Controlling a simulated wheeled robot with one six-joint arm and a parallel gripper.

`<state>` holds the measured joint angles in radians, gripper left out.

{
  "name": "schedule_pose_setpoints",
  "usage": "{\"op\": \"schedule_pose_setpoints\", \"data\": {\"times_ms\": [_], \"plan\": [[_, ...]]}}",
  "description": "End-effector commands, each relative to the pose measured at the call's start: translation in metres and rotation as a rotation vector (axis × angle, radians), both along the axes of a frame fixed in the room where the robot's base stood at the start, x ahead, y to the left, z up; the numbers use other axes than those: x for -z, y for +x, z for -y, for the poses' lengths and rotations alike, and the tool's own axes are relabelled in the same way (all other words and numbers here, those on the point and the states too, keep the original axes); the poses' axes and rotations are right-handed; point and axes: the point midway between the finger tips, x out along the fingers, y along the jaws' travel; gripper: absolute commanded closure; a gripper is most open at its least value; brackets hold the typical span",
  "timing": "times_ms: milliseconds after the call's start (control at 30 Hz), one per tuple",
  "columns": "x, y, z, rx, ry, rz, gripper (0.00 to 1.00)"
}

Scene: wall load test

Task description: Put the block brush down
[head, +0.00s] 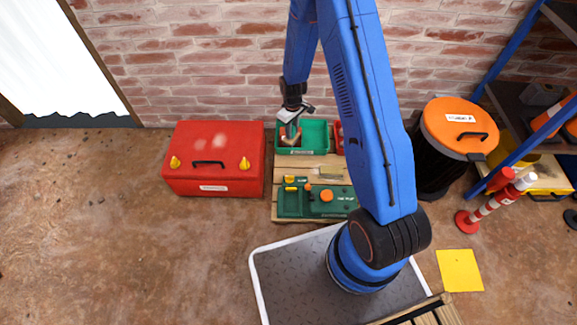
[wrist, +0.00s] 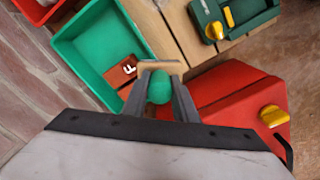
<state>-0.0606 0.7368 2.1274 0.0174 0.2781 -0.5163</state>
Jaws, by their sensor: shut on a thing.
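My gripper (wrist: 160,72) is shut on the block brush (wrist: 159,88); a green rounded part shows between the fingers and a tan edge beyond their tips. In the head view my gripper (head: 291,130) is over the left part of an open green bin (head: 318,138), by the brick wall. How far the brush is above the bin floor, and whether it touches the bin, I cannot tell. In the wrist view the green bin (wrist: 83,52) lies left of and beyond the fingers. A red-brown block with a white letter mark (wrist: 122,70) is inside it.
A red toolbox (head: 213,158) with yellow latches stands left of the bin. A wooden pallet (head: 285,172) carries the bin and a green tool case (head: 292,203). A red bin (head: 339,138) is partly behind my arm. An orange-lidded drum (head: 458,125) stands right. Floor at left is clear.

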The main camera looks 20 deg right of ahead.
Motion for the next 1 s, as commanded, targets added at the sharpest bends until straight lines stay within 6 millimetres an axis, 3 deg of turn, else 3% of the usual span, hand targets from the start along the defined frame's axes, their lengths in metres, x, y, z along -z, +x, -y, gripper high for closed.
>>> {"op": "schedule_pose_setpoints", "data": {"times_ms": [200, 400, 533, 800, 1000], "plan": [[0.018, -0.025, -0.021, -0.336, -0.001, -0.001, 1.0], [0.026, -0.037, -0.03, -0.512, -0.002, 0.002, 1.0], [0.032, -0.04, -0.032, -0.551, -0.002, 0.001, 1.0], [0.071, -0.04, -0.032, -0.554, -0.001, -0.001, 1.0], [0.086, -0.039, -0.032, -0.553, -0.003, 0.001, 1.0]]}}
